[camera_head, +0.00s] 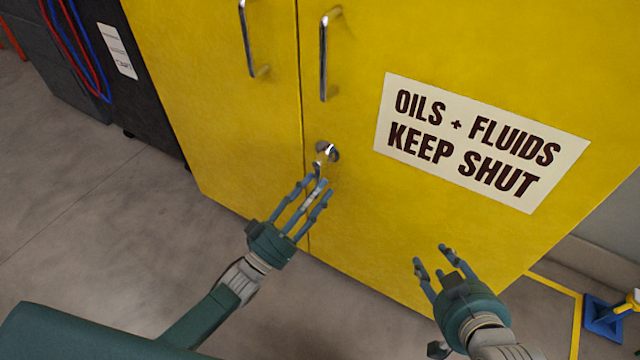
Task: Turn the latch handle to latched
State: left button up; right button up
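The latch handle (321,157) is a small metal lever on a round silver plate (332,151). It sits on the right door of a yellow cabinet (350,215), by the seam between the doors. The lever slants down and left from the plate. My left gripper (318,186) is just below it, fingers extended toward it with gaps between them. Its fingertips are very near the lever's lower end; I cannot tell whether they touch. My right gripper (433,256) is open and empty in front of the right door's lower part, well away from the latch.
Two vertical bar handles, left (248,40) and right (324,55), stand out above the latch. A sign (480,142) reads "OILS + FLUIDS KEEP SHUT". A dark cabinet (75,50) with red and blue hoses stands left. A blue-and-yellow object (607,318) is on the floor at right.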

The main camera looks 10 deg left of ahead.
pick_arm(q)
jog(key=v, duration=1)
jog(key=shift+s, duration=0.1)
